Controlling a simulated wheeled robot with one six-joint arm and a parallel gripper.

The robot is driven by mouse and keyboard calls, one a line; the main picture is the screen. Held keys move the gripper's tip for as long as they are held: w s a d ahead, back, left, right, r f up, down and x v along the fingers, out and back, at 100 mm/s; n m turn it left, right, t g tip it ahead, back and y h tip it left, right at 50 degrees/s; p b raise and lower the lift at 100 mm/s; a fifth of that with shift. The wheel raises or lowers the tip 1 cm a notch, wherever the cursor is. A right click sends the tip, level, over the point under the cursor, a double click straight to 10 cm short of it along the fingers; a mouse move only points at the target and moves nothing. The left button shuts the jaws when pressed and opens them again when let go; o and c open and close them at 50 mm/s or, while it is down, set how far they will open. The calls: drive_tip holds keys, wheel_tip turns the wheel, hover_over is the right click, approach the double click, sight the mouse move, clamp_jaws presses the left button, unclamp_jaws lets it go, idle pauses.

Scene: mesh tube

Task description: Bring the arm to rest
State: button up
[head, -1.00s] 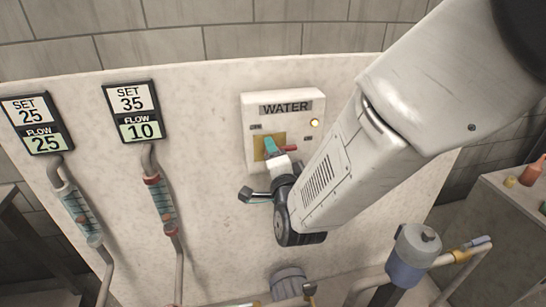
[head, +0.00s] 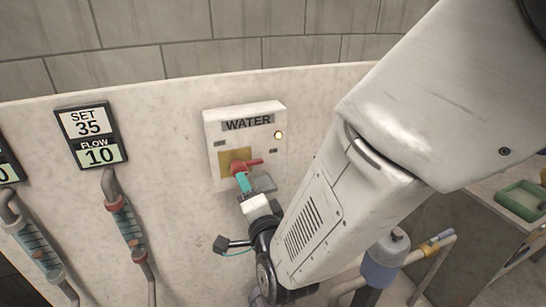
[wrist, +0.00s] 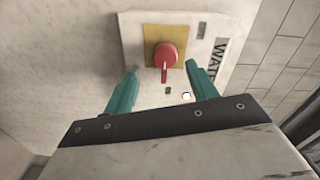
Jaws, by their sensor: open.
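My gripper (head: 243,184) is open, with teal fingers just below the red knob (head: 246,166) in the head view. I cannot tell the exact gap to the knob. My arm reaches in from the upper right. A lamp (head: 278,135) on the box is lit.
A display (head: 91,136) reads SET 35, FLOW 10, above a flow tube (head: 127,225). Another display is cut off at the left edge. Pipes with a grey-blue fitting (head: 384,262) stand low right. A green tray (head: 520,200) lies on a bench at right.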

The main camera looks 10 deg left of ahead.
drive_tip(key=s+f+n+g+h, duration=0.2)
drive_tip(key=s+f+n+g, duration=0.3)
drive_tip(key=f, duration=0.3)
drive_tip(key=s+d+n+g+h, duration=0.2)
drive_tip(key=d+n+g, duration=0.25)
drive_tip(key=d, duration=0.25)
drive_tip(key=s+d+r+g+h, duration=0.1)
drive_tip(key=s+d+r, duration=0.3)
drive_tip(key=d, duration=0.7)
drive_tip(key=s+d+r+g+h, duration=0.1)
drive_tip(key=s+d+r+h, duration=0.1)
drive_tip(key=s+d+r, duration=0.2)
drive_tip(key=s+d+r+g+h, duration=0.2)
drive_tip(key=d+r, duration=0.6)
drive_tip(key=d, duration=1.1)
drive_tip(key=shift+s+r+m, duration=0.25)
drive_tip(key=shift+s+m, duration=0.1)
drive_tip(key=shift+s, duration=0.8)
